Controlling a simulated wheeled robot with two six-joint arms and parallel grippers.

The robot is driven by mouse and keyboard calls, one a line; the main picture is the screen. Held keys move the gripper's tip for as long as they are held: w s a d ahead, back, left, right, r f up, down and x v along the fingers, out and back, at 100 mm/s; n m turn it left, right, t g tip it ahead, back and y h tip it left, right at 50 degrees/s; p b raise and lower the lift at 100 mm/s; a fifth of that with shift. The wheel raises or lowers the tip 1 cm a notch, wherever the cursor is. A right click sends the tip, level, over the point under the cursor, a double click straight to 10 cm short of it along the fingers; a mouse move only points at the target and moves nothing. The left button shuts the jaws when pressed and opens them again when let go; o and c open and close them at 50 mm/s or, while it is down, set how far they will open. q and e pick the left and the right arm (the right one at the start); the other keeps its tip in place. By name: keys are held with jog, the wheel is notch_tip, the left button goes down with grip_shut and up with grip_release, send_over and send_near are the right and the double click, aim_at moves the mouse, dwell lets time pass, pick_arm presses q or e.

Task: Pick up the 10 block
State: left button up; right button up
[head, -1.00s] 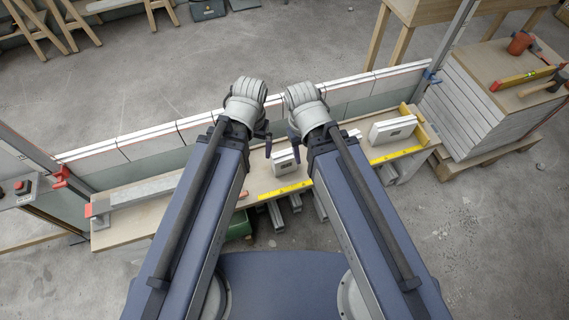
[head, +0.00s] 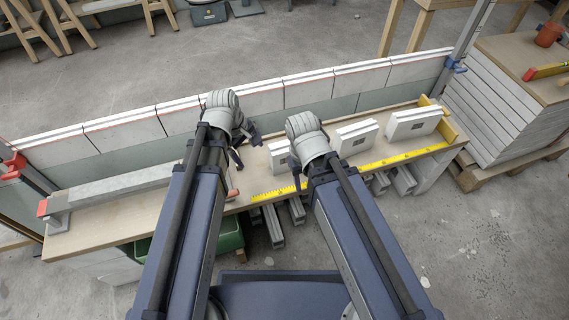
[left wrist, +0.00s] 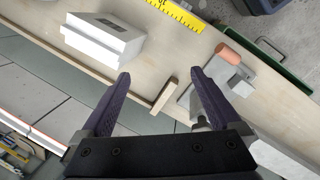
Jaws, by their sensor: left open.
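Three white blocks with small dark labels lie on the bench: a left one (head: 280,157) partly hidden by my right arm, a middle one (head: 357,136) and a right one (head: 413,123). I cannot read the numbers. My left gripper (head: 243,148) is over the bench, left of the blocks. In the left wrist view, my left gripper (left wrist: 161,77) is open and empty, with a white block (left wrist: 105,37) beyond its left finger. A short wooden piece (left wrist: 165,95) shows between the fingers. My right gripper (head: 299,174) is beside the left block, its jaws unclear.
A yellow ruler (head: 350,170) runs along the bench's front edge. A grey metal bar (head: 120,185) with an orange end lies on the left. A low tiled wall (head: 255,98) stands behind the bench. A green bin (head: 229,240) is below, and a slab stack (head: 500,100) stands right.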

aim_at(282, 145)
pick_arm(q)
jog(key=w+d+n, duration=0.1)
jog(key=d+n, duration=0.1)
jog(key=n, duration=0.1)
jog(key=w+d+n+h, duration=0.1)
jog(key=d+n, duration=0.1)
jog(key=n, duration=0.1)
jog(key=w+d+n+h, duration=0.1)
jog(key=w+d+n, duration=0.1)
jog(key=n, duration=0.2)
jog(key=shift+w+d+r, duration=0.1)
jog(key=shift+d+r, duration=0.05)
jog(key=shift+r, duration=0.25)
jog(key=shift+w+d+r+n, duration=0.15)
jog(key=shift+d+n, duration=0.3)
jog(key=shift+n, duration=0.45)
jog(key=shift+b+x, duration=1)
jog(key=shift+x, duration=0.1)
jog(key=b+x, duration=0.1)
jog(key=x, duration=0.1)
jog(key=b+x, duration=0.4)
jog(key=shift+w+d+r, duration=0.25)
jog(key=shift+w+d, duration=0.05)
jog(key=shift+w, duration=0.1)
jog(key=shift+r, duration=0.1)
jog(key=shift+f, duration=0.25)
grip_shut()
